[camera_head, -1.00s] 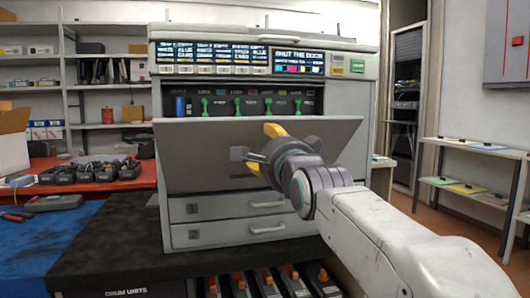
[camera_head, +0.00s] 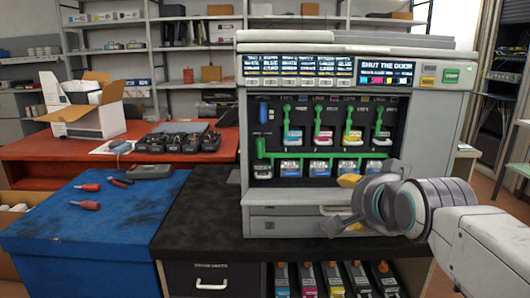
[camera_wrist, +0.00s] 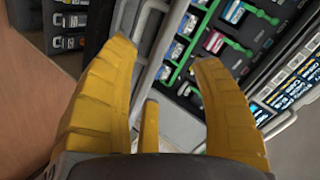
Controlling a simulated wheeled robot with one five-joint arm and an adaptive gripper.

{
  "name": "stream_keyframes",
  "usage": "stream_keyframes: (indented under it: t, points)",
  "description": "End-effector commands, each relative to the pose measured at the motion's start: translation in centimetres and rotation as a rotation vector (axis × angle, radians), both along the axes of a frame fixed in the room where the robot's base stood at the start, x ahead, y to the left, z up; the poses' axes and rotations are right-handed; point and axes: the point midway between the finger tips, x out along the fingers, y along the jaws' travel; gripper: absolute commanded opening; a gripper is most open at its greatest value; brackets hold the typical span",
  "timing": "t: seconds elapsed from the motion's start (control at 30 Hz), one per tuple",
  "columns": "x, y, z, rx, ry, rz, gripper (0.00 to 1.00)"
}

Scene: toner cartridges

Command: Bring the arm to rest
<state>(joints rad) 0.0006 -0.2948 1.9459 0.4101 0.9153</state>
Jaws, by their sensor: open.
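My gripper (camera_head: 350,204) is open and empty in front of the printer's lower right front, and its yellow fingers point left. Green levers (camera_head: 349,128) and colored cartridges (camera_head: 322,137) sit in the bay, with a row of blue-labelled units below. The right display (camera_head: 388,73) reads "SHUT THE DOOR". My wrist hides part of the lower right front.
A blue mat (camera_head: 75,220) with red-handled tools lies at left. A red table (camera_head: 40,150) bears an open cardboard box (camera_head: 93,110) and a dark tray of parts (camera_head: 180,140). The counter left of the printer (camera_head: 200,215) is clear.

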Motion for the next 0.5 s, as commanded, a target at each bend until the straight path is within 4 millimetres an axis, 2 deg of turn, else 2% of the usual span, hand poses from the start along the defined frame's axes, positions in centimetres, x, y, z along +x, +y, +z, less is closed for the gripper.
stream_keyframes:
  t: [0.03,0.27,0.5]
  points:
    - [-1.0,0.0,1.5,-0.039,0.041,0.022,0.59]
    - [-6.0,0.0,1.5,-0.228,0.236,0.157,0.59]
    - [-12.0,0.0,2.0,-0.394,0.432,0.339,0.59]
